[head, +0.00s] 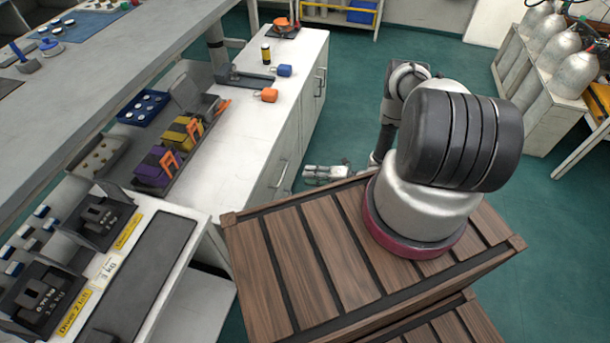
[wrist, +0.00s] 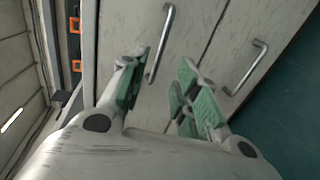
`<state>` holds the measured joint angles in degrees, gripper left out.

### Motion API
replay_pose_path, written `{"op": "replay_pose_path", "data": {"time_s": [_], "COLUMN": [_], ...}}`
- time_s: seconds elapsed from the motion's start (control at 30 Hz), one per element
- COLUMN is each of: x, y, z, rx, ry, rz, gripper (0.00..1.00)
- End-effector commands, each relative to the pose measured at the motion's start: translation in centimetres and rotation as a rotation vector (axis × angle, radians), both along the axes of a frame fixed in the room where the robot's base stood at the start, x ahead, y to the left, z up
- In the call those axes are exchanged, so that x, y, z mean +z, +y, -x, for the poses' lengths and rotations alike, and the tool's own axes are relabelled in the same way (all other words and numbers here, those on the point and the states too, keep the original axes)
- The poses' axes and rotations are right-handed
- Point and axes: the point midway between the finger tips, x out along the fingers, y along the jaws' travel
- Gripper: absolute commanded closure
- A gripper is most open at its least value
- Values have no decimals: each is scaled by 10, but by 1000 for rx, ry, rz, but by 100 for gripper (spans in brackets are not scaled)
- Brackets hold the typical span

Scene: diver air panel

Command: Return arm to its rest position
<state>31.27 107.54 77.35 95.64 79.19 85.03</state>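My gripper (wrist: 160,88) shows in the wrist view with its two green-padded fingers spread apart and nothing between them. Behind the fingers are white cabinet doors with two metal handles (wrist: 160,45). In the head view my gripper (head: 325,174) is small and low beside the white cabinet (head: 285,150), above the green floor. My arm reaches down to it from my wood-slatted base, and part of the arm is hidden behind its own large dark joint.
The white counter holds a blue padlock (head: 284,70), an orange padlock (head: 270,95) and a yellow-black bottle (head: 266,54). A blue tray (head: 144,107) sits further left. Grey cylinders (head: 577,74) stand in a rack at the right. Green floor (head: 400,40) is open between.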

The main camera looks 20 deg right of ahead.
Motion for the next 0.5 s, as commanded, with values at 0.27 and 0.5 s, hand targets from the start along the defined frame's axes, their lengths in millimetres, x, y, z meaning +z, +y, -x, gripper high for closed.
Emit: {"op": "replay_pose_path", "data": {"time_s": [0.27, 0.5], "x": [0, 0], "y": [0, 0], "z": [0, 0], "rx": [0, 4], "ry": [0, -18], "rz": [0, 13], "gripper": [69, 69]}}
